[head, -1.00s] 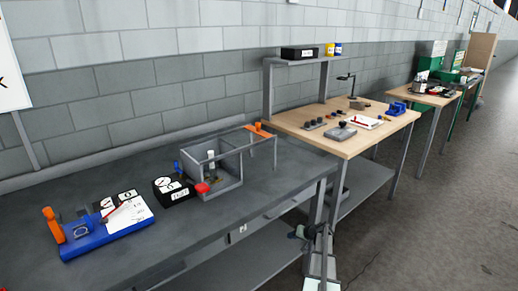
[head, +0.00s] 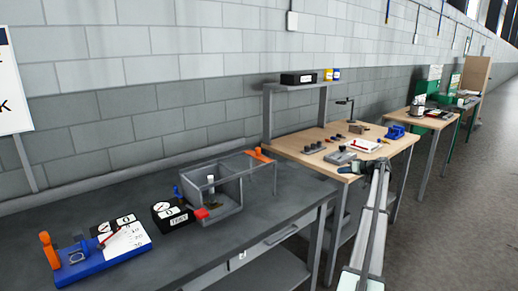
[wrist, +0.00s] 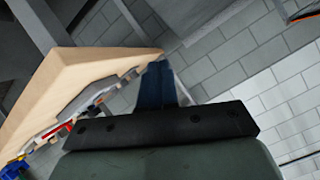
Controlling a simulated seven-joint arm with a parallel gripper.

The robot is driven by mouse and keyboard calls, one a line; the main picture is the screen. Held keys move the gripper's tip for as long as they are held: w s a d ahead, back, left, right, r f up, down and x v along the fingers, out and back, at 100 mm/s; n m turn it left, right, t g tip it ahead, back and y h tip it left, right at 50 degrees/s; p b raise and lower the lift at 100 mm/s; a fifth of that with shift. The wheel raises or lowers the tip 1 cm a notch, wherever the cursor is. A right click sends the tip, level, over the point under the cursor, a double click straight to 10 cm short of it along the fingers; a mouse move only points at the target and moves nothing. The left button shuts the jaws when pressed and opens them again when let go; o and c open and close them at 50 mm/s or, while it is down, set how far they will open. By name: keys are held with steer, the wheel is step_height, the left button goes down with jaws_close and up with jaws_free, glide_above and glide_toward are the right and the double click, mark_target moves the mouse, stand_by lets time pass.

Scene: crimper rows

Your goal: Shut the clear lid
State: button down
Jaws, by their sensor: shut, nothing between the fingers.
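The clear lid (head: 233,165) is a see-through panel with a grey frame, on an open-fronted grey box (head: 216,215) on the dark bench. The lid stands open, swung out flat to the right of the box, with an orange tab (head: 260,155) at its far right end. A small pale-topped post stands inside the box. My gripper (head: 343,170) is at the front edge of the wooden table, well right of the lid and apart from it. In the wrist view its blue fingers (wrist: 157,68) are together and empty; the lid is not seen there.
The wooden table (head: 315,160) on the right carries several small parts. The floor in front is free.

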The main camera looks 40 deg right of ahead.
mark_target(223, 162)
steer(key=w+a+r+n+g+y, duration=0.2)
steer(key=w+a+r+n+g, duration=0.15)
steer(key=w+a+r, duration=0.85)
steer(key=w+a+r+n+g+y, duration=0.3)
steer(key=w+a+r+g, duration=0.35)
steer(key=w, duration=0.65)
steer(key=w+a+f+t, duration=0.1)
steer(key=w+a+f, duration=0.3)
steer(key=a+f, duration=0.3)
steer(key=shift+a+f+t, duration=0.15)
steer(key=shift+a+t, duration=0.15)
steer(key=shift+a, duration=1.75)
steer(key=shift+s+a, duration=0.1)
steer(key=shift+a, duration=0.05)
steer(key=a, duration=1.8)
steer(key=shift+a, duration=0.15)
